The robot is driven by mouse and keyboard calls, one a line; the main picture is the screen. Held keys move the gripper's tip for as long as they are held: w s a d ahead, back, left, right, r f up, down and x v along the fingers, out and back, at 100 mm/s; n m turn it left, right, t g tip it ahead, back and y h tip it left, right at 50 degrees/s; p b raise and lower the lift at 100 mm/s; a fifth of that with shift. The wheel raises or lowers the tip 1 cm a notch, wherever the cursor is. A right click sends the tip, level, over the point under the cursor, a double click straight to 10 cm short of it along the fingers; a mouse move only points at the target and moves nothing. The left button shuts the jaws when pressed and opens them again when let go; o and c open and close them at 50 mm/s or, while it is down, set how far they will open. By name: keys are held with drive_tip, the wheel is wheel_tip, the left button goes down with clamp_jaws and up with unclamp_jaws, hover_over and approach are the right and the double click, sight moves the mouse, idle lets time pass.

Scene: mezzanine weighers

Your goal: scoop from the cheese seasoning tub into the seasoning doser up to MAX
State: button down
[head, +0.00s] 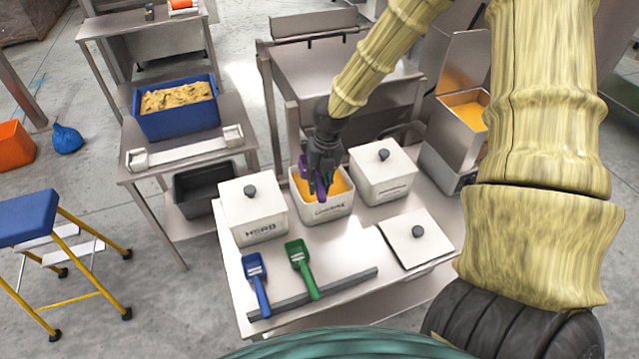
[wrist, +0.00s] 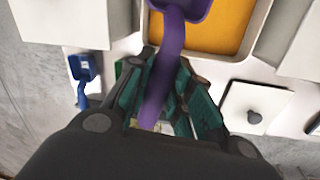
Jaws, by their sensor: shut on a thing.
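My gripper (head: 322,160) is shut on a purple scoop and holds it by its handle over the open middle tub. In the wrist view the purple scoop (wrist: 172,62) runs out from between the fingers (wrist: 165,95), its bowl above the tub. The tub (head: 322,213) is white and holds orange-yellow seasoning (head: 340,184); its label is too small to read surely. Whether the scoop touches the seasoning or carries any is unclear. The steel doser (head: 452,138) stands at the right, open, with orange seasoning (head: 470,115) inside. I cannot make out a MAX mark.
A lidded HERB tub (head: 252,212) stands left of the open tub, another lidded tub (head: 383,175) right. A loose lid (head: 417,238) lies in front. Blue (head: 257,281) and green (head: 301,266) scoops rest on a grey bar (head: 325,292). A blue crate (head: 176,108) stands on the left table.

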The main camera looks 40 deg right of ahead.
drive_tip(key=shift+w+a+r+g+h+b, duration=0.1)
drive_tip(key=shift+a+r+g+h+b, duration=0.2)
drive_tip(key=shift+r+h, duration=0.4)
drive_tip(key=shift+a+r+g+h+b, duration=0.1)
drive_tip(key=shift+r+g+h+b, duration=0.25)
drive_tip(key=shift+h, duration=0.55)
